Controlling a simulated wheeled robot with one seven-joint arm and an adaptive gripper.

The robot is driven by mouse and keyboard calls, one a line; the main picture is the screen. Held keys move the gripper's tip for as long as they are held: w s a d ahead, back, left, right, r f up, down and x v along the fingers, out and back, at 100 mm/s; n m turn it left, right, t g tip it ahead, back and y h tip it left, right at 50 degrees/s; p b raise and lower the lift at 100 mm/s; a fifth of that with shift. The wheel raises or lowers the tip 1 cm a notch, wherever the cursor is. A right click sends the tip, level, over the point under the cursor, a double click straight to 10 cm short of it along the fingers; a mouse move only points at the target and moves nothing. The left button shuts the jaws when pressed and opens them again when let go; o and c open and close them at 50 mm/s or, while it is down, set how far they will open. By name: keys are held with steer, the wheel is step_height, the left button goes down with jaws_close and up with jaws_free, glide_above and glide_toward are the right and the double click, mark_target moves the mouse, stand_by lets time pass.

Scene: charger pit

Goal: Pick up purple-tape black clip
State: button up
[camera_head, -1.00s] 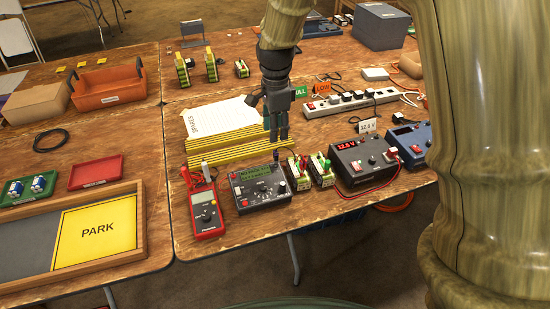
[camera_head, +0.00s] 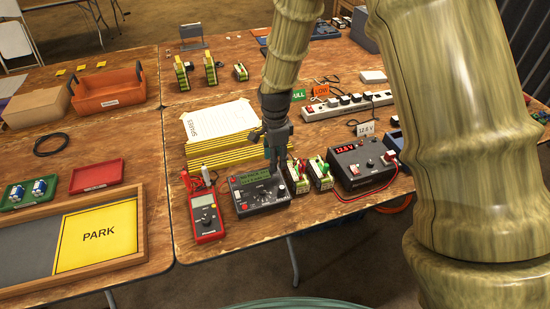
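My gripper (camera_head: 275,168) points down over the right back corner of the dark grey charger (camera_head: 260,192) with the green screen. Its fingertips are close to the charger's edge, beside the green-and-cream battery pack (camera_head: 297,176). I cannot make out the purple-tape black clip now; the fingers cover the spot where a small dark purplish thing stood earlier. Whether the fingers are apart or closed on anything is too small to tell.
A red multimeter (camera_head: 206,215) with red and white leads lies left of the charger. A second pack (camera_head: 321,172) and a power supply (camera_head: 362,164) stand to the right. Yellow-edged sheets (camera_head: 222,152) lie behind. The PARK tray (camera_head: 140,225) is at the left.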

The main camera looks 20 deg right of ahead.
steer(key=shift+f, duration=0.7)
jaws_close()
steer(key=shift+r, duration=0.15)
steer(key=shift+r, duration=0.6)
step_height(320, 180, up, 2)
steer(key=shift+b, duration=0.4)
steer(key=s+a+r+b, duration=0.1)
steer(key=s+a+b, duration=0.1)
steer(key=s+a, duration=0.9)
steer(key=shift+s+r, duration=0.3)
steer(key=shift+s, duration=0.05)
